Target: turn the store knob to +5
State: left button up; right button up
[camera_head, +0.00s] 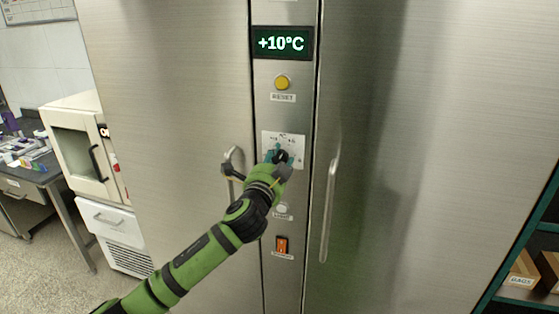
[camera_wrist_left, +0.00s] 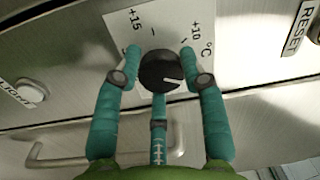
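The store knob (camera_wrist_left: 161,72) is a round black knob with a white pointer line, on a white scale plate (camera_head: 298,141) in the steel panel. In the wrist view the plate shows +15 and +10 marks; other marks are covered by my fingers and the knob. The pointer line points right in that view. My left gripper (camera_head: 281,157) is at the knob. Its teal fingers sit around it, with fingertips (camera_wrist_left: 160,54) against both sides and a third finger below. The green display (camera_head: 282,43) reads +10°C. My right gripper is not in view.
A yellow RESET button (camera_head: 282,83) is above the plate. A pale button (camera_head: 282,209) and an orange switch (camera_head: 282,244) are below. Vertical door handles (camera_head: 329,210) flank the panel, the left one (camera_head: 232,170) close to my gripper. A shelf with boxes (camera_head: 522,270) is at right.

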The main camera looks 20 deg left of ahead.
pick_arm(q)
jog(key=shift+o, duration=1.2)
jog(key=shift+a+f, duration=0.2)
jog(key=shift+w+a+r, duration=0.1)
jog(key=shift+s+d, duration=0.2)
jog(key=shift+s, duration=0.2)
jog(key=s, duration=1.1)
jog(key=shift+s+a+f, duration=0.15)
jog(key=shift+a+f, duration=0.1)
jog(key=shift+f, duration=0.05)
